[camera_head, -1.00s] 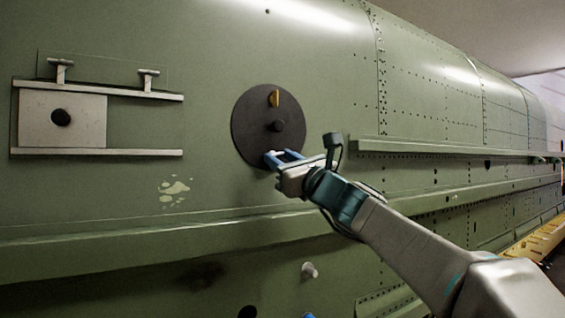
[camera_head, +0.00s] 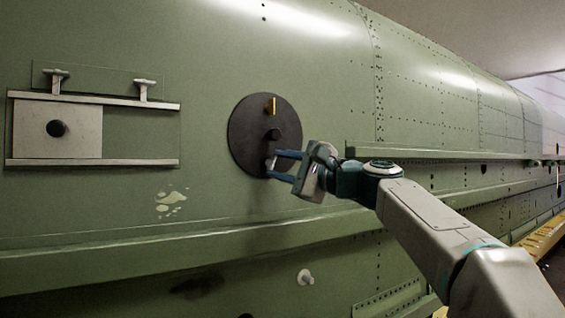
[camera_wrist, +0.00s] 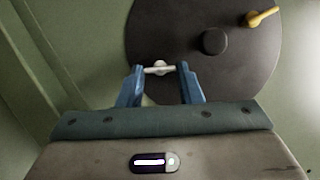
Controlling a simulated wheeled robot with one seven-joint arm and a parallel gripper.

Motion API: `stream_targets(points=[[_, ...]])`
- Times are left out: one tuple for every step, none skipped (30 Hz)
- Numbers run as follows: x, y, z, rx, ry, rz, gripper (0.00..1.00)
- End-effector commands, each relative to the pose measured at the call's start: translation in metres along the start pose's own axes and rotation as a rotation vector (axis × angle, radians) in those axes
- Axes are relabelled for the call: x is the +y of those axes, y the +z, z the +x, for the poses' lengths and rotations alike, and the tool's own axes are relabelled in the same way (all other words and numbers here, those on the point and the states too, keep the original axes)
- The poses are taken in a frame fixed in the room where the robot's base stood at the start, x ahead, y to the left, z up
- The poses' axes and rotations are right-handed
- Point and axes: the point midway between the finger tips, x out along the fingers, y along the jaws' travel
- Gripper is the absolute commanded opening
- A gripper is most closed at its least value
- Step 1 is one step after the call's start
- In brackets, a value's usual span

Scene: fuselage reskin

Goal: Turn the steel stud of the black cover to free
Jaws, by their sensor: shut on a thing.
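The round black cover (camera_head: 246,128) sits on the green fuselage skin, and also fills the upper part of the wrist view (camera_wrist: 285,60). Its steel stud (camera_wrist: 160,66) has a pale crossbar and sits near the cover's edge. My gripper (camera_wrist: 160,71) has its blue fingers at either end of that crossbar, shut on it. In the head view my gripper (camera_head: 275,164) reaches the cover's lower edge, and the stud is mostly hidden between the fingers. A brass stud (camera_wrist: 262,16) and a dark central knob (camera_wrist: 214,41) also stand on the cover.
A long green ledge (camera_head: 220,240) runs below the cover. A white peg (camera_head: 304,277) sticks out below the ledge.

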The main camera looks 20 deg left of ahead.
Motion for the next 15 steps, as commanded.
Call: stream_targets(points=[[-0.0028,0.0001,0.0004,0.0,0.017,-0.039,0.1],[-0.0031,0.0003,0.0003,0.0,0.028,-0.065,0.1],[-0.0037,0.0005,0.0003,0.0,0.04,-0.096,0.1],[-0.0038,0.0004,0.0003,0.001,0.05,-0.12,0.1],[-0.0041,0.0006,0.0004,0.0,0.059,-0.142,0.1],[-0.0042,0.0008,0.0004,0.0,0.071,-0.171,0.1],[-0.0045,0.0011,0.0004,-0.001,0.079,-0.192,0.1],[-0.0046,0.001,0.0005,0.0,0.088,-0.212,0.1],[-0.0047,0.0011,0.0006,-0.001,0.097,-0.236,0.1],[-0.0046,0.001,0.0007,0.0,0.105,-0.254,0.1],[-0.0046,0.001,0.0008,-0.001,0.112,-0.27,0.1],[-0.0045,0.0011,0.0008,-0.001,0.12,-0.29,0.1],[-0.0045,0.0012,0.0008,-0.001,0.127,-0.305,0.1],[-0.0045,0.0012,0.0008,-0.002,0.132,-0.318,0.1],[-0.0046,0.0013,0.0008,-0.002,0.138,-0.333,0.1]])
